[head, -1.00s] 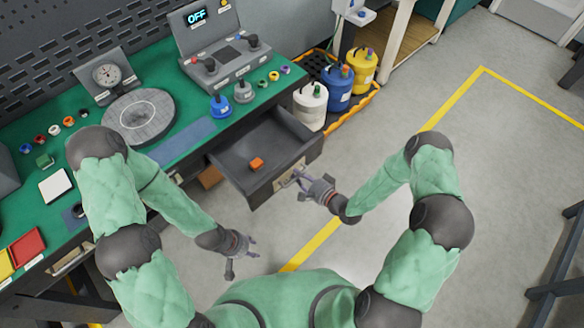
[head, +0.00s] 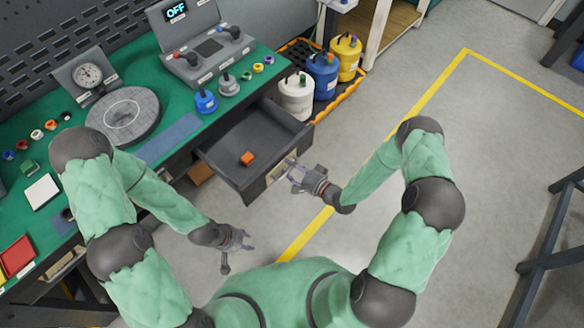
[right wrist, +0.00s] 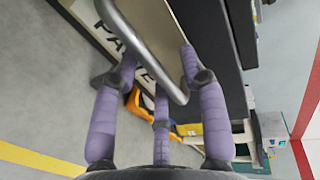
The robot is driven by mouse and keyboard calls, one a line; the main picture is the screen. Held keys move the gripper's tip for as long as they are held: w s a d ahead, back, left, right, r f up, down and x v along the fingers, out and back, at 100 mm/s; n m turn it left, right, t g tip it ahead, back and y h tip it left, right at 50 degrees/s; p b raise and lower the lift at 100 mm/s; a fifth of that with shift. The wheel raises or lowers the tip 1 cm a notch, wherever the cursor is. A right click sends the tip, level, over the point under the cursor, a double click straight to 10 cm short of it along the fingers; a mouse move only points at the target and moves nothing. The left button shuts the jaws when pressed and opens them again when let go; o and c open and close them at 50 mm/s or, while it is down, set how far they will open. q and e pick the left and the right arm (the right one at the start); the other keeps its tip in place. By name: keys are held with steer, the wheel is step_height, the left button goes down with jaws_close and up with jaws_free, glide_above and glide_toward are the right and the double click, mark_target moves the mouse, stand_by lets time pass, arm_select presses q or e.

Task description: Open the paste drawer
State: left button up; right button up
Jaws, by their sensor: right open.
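The paste drawer (head: 222,178) is pulled out from under the green-topped bench, and its inside shows in the head view. An orange block (head: 247,158) lies in it. The drawer's metal handle (head: 281,173) is on its front. It also shows in the right wrist view as a bent silver bar (right wrist: 145,55), beside a partly covered label (right wrist: 112,35). My right gripper (head: 294,178) is open at the handle, with the bar between its spread fingers; I cannot tell whether they touch. My left gripper (head: 236,250) is open and empty, left of and below the drawer.
White (head: 296,96), blue (head: 322,76) and yellow (head: 346,58) containers stand in an orange-edged tray right of the bench. The bench (head: 268,66) carries a control box (head: 205,48), a round plate (head: 122,116) and small coloured parts. The floor right of the drawer is clear.

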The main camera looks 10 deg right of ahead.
steer(key=v, duration=1.2)
steer(key=shift+f, duration=0.1)
steer(key=a+f+n+g+h, duration=0.3)
steer(key=a+f+n+g, duration=0.1)
steer(key=f+g, duration=0.15)
steer(key=s+a+f+n+g+h, duration=0.1)
steer(key=s+a+n+g, duration=0.1)
steer(key=s, duration=0.4)
steer(key=s+a+f+n+g+h, duration=0.1)
steer(key=s+a+n+g, duration=0.1)
steer(key=s+g, duration=0.2)
steer(key=shift+s+f+g, duration=0.35)
steer(key=shift+s, duration=0.55)
